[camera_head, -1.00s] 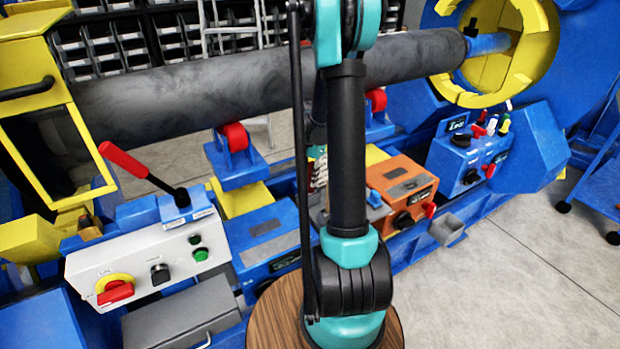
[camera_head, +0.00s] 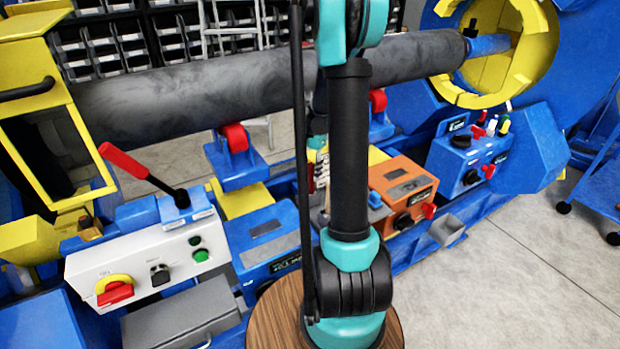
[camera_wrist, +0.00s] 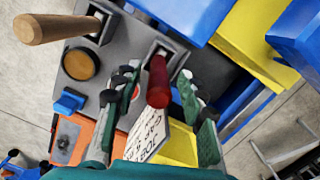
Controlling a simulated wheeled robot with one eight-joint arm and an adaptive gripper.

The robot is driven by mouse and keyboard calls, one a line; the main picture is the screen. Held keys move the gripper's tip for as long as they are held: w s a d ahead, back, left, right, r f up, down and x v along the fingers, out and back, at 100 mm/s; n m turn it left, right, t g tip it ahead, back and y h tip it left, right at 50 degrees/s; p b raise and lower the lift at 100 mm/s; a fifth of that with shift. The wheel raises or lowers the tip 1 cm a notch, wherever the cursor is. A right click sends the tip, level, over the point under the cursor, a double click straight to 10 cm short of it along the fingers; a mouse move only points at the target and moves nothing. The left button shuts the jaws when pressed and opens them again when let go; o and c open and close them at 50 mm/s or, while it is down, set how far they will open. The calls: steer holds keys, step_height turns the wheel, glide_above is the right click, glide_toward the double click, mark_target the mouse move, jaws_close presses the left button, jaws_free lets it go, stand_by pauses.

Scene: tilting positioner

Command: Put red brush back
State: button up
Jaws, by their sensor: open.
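A red handle (camera_wrist: 158,82), apparently the red brush's, stands in a slot of a dark grey holder plate (camera_wrist: 112,62) in the wrist view. Its bristle end is hidden. My gripper (camera_wrist: 160,100) is open, with one green, black-padded finger on each side of the red handle. I cannot tell whether either finger touches it. A wooden handle (camera_wrist: 55,28) stands in another slot of the plate, at the upper left. In the head view my arm hides most of the gripper and holder.
A handwritten white tag (camera_wrist: 150,138) sits near the red handle. A round brown knob (camera_wrist: 80,64) and a blue switch (camera_wrist: 70,100) lie left. In the head view an orange control box (camera_head: 402,190) stands right of my arm, with a large grey pipe (camera_head: 190,92) behind it.

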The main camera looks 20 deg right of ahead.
steer(key=r, duration=0.7)
steer(key=shift+w+d+r, duration=0.15)
steer(key=shift+d+r, duration=0.1)
steer(key=shift+r, duration=0.5)
steer(key=s+a+f+n+t, duration=0.2)
steer(key=s+a+n, duration=0.3)
steer(key=s, duration=0.6)
steer(key=s+a+f+n+t, duration=0.2)
steer(key=s+a+f+n, duration=0.2)
steer(key=s+n, duration=0.3)
steer(key=s+a, duration=0.1)
steer(key=s, duration=0.3)
steer(key=shift+s+a+t+h, duration=0.3)
steer(key=shift+s+h, duration=0.1)
